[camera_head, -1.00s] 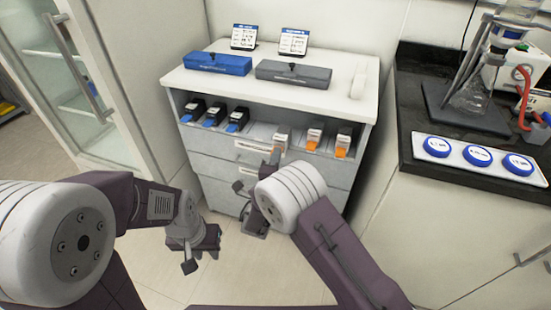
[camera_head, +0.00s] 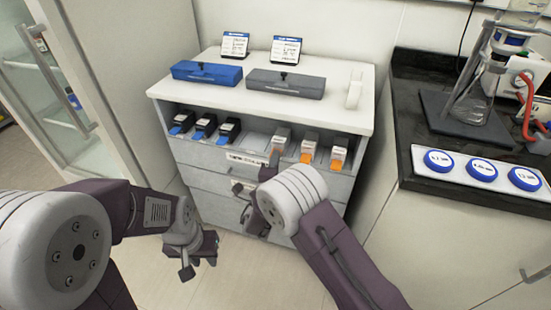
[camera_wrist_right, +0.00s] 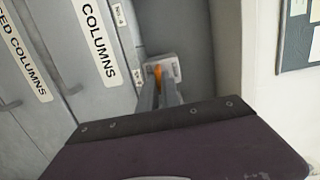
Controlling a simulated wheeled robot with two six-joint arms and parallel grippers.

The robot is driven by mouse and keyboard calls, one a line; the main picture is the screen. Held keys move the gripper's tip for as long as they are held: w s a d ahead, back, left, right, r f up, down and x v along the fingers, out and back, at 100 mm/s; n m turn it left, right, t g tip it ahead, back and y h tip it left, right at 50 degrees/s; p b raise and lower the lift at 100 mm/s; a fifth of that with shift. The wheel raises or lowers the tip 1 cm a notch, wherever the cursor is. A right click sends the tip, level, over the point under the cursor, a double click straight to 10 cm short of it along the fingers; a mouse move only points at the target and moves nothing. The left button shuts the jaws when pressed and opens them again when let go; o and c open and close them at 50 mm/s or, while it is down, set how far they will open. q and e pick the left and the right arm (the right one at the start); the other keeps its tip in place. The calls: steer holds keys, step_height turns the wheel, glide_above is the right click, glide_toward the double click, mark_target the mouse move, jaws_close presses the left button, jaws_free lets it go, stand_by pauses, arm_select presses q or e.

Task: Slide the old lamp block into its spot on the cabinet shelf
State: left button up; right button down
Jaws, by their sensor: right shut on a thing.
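Three pale blocks with orange tabs stand on the right of the cabinet's open shelf (camera_head: 255,125). The leftmost of them, the lamp block (camera_head: 281,138), is partly behind my right wrist. In the right wrist view, my right gripper (camera_wrist_right: 158,95) is shut on the orange tab of a pale block (camera_wrist_right: 172,66); this seems to be that leftmost one. Three black blocks with blue tabs (camera_head: 204,126) stand at the shelf's left. My left gripper (camera_head: 198,262) is open and empty, low in front of the cabinet.
A blue case (camera_head: 207,74), a grey case (camera_head: 286,84) and a white upright piece (camera_head: 354,92) stand on the cabinet top. Labelled drawers (camera_head: 215,160) lie under the shelf. A dark bench with glassware (camera_head: 475,108) is at right. Bare shelf shows between the block groups.

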steer(key=c, duration=1.5)
jaws_free()
steer(key=shift+a, duration=0.1)
steer(key=s+a+p, duration=0.1)
steer(key=s+p, duration=0.1)
steer(key=s, duration=0.7)
steer(key=shift+a, duration=0.35)
